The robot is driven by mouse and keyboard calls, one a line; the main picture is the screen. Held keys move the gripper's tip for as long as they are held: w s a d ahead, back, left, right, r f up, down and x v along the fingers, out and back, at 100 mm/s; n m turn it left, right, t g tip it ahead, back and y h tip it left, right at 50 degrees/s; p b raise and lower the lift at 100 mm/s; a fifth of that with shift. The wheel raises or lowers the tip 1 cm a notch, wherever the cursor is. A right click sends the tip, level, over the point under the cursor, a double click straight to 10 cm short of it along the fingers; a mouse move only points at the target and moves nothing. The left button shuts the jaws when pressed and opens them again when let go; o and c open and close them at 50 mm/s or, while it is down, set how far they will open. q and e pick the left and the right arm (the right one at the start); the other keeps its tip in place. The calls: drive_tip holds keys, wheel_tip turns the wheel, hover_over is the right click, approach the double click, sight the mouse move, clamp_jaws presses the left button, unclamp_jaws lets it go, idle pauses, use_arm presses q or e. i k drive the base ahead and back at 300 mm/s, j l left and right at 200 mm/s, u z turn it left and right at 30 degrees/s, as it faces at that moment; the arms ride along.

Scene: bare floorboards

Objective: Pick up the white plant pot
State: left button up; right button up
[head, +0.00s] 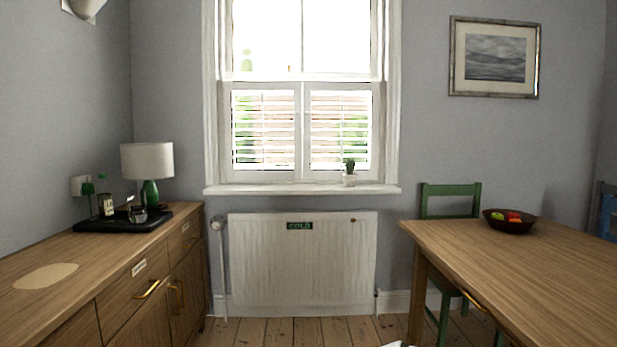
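The small white plant pot (349,180) stands upright on the white windowsill (270,189), near its right end. A dark green plant, cactus-like in shape, rises from the pot. The pot is in plain sight with nothing in front of it. Neither of my grippers shows in the head view. A small white shape at the bottom edge is cut off, and I cannot tell what it is.
A white radiator (300,260) is below the sill. A wooden sideboard (118,262) stands left, with a green lamp (150,193) and black tray (100,224). A wooden table (520,275) with a fruit bowl (509,225) and green chair (449,190) are right. Floorboards between look clear.

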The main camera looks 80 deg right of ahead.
sight(350, 179)
drive_tip(key=z, duration=2.85)
drive_tip(key=i+u, duration=0.2)
drive_tip(key=i, duration=3.15)
